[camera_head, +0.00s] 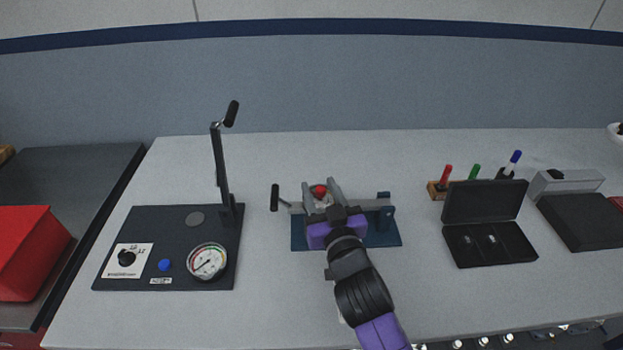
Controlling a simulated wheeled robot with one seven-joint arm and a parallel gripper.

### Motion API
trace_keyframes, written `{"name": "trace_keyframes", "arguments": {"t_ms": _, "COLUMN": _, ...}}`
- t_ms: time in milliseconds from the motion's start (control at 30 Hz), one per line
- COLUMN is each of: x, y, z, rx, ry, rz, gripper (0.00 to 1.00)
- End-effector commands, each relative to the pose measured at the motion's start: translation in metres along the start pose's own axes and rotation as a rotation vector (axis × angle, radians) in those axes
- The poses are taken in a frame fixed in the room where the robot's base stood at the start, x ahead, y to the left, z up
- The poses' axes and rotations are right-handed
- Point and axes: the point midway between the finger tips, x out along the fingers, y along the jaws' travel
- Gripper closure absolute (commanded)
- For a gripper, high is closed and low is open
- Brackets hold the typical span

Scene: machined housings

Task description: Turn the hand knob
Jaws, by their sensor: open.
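A red knob (319,191) sits on a grey metal piece of the blue fixture (384,239) in the middle of the bench. My gripper (321,188) reaches over the fixture from the front. Its two grey fingers are open, one on each side of the red knob. I cannot tell whether they touch it. My purple and black gripper body hides the middle of the fixture. A black-handled crank (275,197) sticks out at the fixture's left. A black rotary knob (126,257) sits on a white dial plate on the dark panel at left.
The dark panel (140,225) also carries a gauge (207,261), a blue button (164,265) and a tall lever (222,165). At right are an open black case (462,207), upright markers (447,177) and a dark box (580,221). A red bin (28,250) is far left.

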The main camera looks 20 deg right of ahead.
Motion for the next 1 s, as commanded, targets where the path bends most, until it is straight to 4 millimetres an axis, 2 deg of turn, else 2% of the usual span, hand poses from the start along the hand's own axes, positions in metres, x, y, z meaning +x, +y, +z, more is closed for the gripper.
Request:
{"name": "trace_keyframes", "arguments": {"t_ms": 33, "x": 0.008, "y": 0.000, "z": -0.002, "rx": 0.000, "ry": 0.001, "rz": 0.001, "gripper": 0.58}}
{"name": "trace_keyframes", "arguments": {"t_ms": 200, "x": 0.026, "y": 0.000, "z": -0.001, "rx": 0.000, "ry": 0.001, "rz": 0.000, "gripper": 0.58}}
{"name": "trace_keyframes", "arguments": {"t_ms": 567, "x": 0.031, "y": 0.000, "z": 0.000, "rx": 0.000, "ry": 0.000, "rz": -0.001, "gripper": 0.58}}
{"name": "trace_keyframes", "arguments": {"t_ms": 800, "x": 0.031, "y": -0.001, "z": 0.000, "rx": 0.000, "ry": 0.000, "rz": -0.001, "gripper": 1.00}}
{"name": "trace_keyframes", "arguments": {"t_ms": 1000, "x": 0.031, "y": -0.001, "z": 0.001, "rx": 0.000, "ry": 0.000, "rz": 0.000, "gripper": 1.00}}
